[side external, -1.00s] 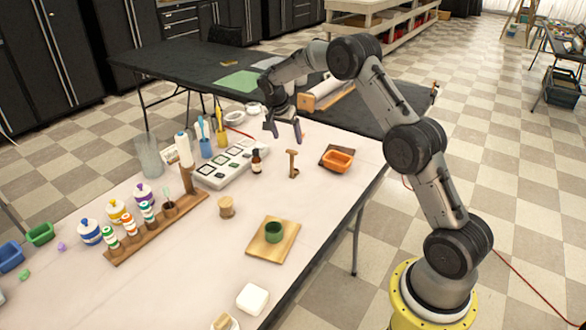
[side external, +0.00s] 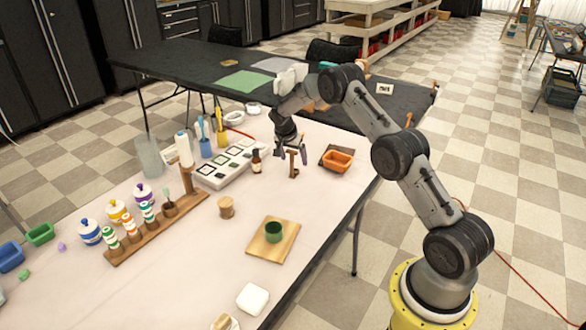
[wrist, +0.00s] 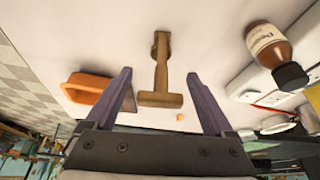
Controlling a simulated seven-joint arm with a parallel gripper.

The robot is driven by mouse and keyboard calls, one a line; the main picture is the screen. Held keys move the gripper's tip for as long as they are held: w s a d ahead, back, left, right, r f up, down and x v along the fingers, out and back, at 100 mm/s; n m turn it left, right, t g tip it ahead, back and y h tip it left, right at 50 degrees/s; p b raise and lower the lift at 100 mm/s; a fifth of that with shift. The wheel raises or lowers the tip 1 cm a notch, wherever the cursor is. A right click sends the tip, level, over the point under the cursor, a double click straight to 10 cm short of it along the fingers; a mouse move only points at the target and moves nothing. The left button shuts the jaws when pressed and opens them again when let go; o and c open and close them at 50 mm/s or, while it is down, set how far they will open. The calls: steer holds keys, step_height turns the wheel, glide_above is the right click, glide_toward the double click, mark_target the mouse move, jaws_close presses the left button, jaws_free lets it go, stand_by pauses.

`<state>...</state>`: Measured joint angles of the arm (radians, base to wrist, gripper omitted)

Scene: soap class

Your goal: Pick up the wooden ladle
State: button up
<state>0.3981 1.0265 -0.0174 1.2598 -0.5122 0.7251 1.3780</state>
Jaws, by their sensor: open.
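The wooden ladle (side external: 293,166) shows in the side view as a brown upright piece with a short crosspiece at its top, standing on the white table. In the wrist view the ladle (wrist: 160,82) looks like a T, with its crosspiece nearest me and its rounded far end on the table. My gripper (side external: 291,152) is open, just above and around the ladle's top in the side view. In the wrist view my gripper (wrist: 159,76) has its two purple fingers on either side of the ladle, with gaps on both sides.
A brown bottle (side external: 256,162) stands left of the ladle by a grey-white palette tray (side external: 215,178). An orange dish (side external: 338,157) sits to the right.

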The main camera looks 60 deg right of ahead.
steer(key=shift+f, duration=0.1)
jaws_close()
stand_by(0.4)
